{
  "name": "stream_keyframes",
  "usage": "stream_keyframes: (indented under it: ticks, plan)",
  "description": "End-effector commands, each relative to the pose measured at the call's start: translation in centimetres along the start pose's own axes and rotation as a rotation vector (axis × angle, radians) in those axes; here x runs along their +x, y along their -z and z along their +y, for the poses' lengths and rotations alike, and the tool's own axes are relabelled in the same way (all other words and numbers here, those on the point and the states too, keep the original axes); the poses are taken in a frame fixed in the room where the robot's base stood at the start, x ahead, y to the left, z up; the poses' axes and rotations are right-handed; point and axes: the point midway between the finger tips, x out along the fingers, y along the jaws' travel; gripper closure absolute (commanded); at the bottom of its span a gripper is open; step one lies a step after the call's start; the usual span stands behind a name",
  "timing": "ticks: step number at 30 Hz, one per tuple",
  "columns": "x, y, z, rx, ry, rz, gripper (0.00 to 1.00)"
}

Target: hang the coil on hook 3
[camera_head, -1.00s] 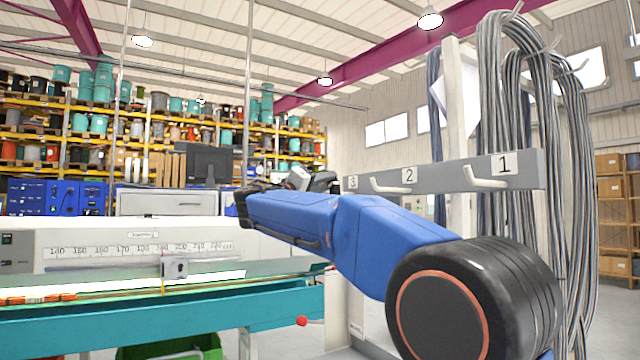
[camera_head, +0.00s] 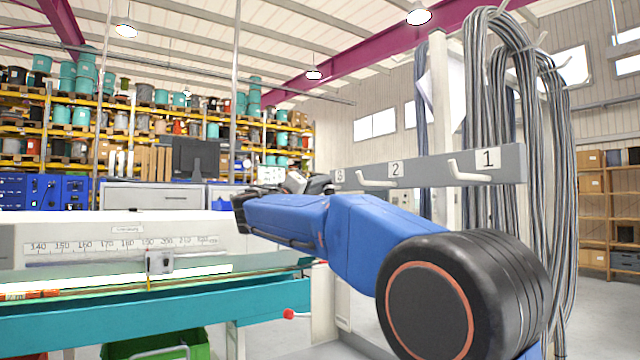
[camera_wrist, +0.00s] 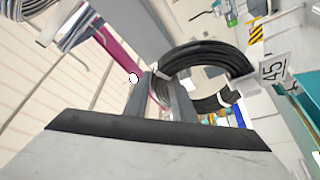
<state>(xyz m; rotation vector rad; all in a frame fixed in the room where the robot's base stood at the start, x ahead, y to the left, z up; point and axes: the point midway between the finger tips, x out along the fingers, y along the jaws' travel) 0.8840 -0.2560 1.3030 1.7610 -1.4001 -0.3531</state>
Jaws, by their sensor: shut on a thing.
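A black coil (camera_wrist: 205,55) with white ties shows in the wrist view. My gripper (camera_wrist: 163,95) is shut on it at the coil's near left side, and the ring stands out beyond the fingers. In the head view my arm covers most of the gripper, and I cannot make out the coil clearly. The grey hook rail (camera_head: 430,170) is to the right of the gripper. The number 3 label (camera_head: 339,175) is at its far end, just right of my wrist. Hook 3 itself is hidden or too small to tell. Hook 2 (camera_head: 375,182) and hook 1 (camera_head: 467,175) look empty.
Thick grey cable bundles (camera_head: 500,130) hang on the right, close to the rail. A long bench with a scale (camera_head: 130,245) and teal front stands on the left, with a green bin (camera_head: 160,345) below. Racks of reels (camera_head: 75,120) stand behind. Floor at far right is clear.

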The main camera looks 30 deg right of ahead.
Motion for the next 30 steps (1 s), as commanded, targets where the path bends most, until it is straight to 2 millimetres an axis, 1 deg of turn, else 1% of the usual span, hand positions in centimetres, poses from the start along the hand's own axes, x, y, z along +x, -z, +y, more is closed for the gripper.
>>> stream_keyframes:
  ticks: [10, 11, 12, 13, 14, 20, 21, 23, 30]
  plan:
    - [-0.02, -0.07, 0.02, 0.001, -0.001, 0.000, 1.00]
    - [-0.02, -0.07, 0.02, 0.001, -0.001, 0.000, 0.75]
    - [-0.02, -0.07, 0.02, 0.001, -0.001, 0.000, 0.65]
    - [-0.02, -0.07, 0.01, 0.001, -0.001, 0.000, 0.58]
    - [-0.02, -0.07, 0.01, 0.001, -0.001, 0.000, 0.55]
    - [-0.02, -0.08, -0.04, 0.000, -0.001, 0.000, 0.55]
    - [-0.03, -0.10, -0.14, -0.001, 0.001, 0.000, 0.45]
    - [-0.03, -0.10, -0.13, -0.001, 0.001, 0.000, 0.31]
    - [-0.03, -0.09, -0.10, 0.000, 0.000, 0.000, 0.30]
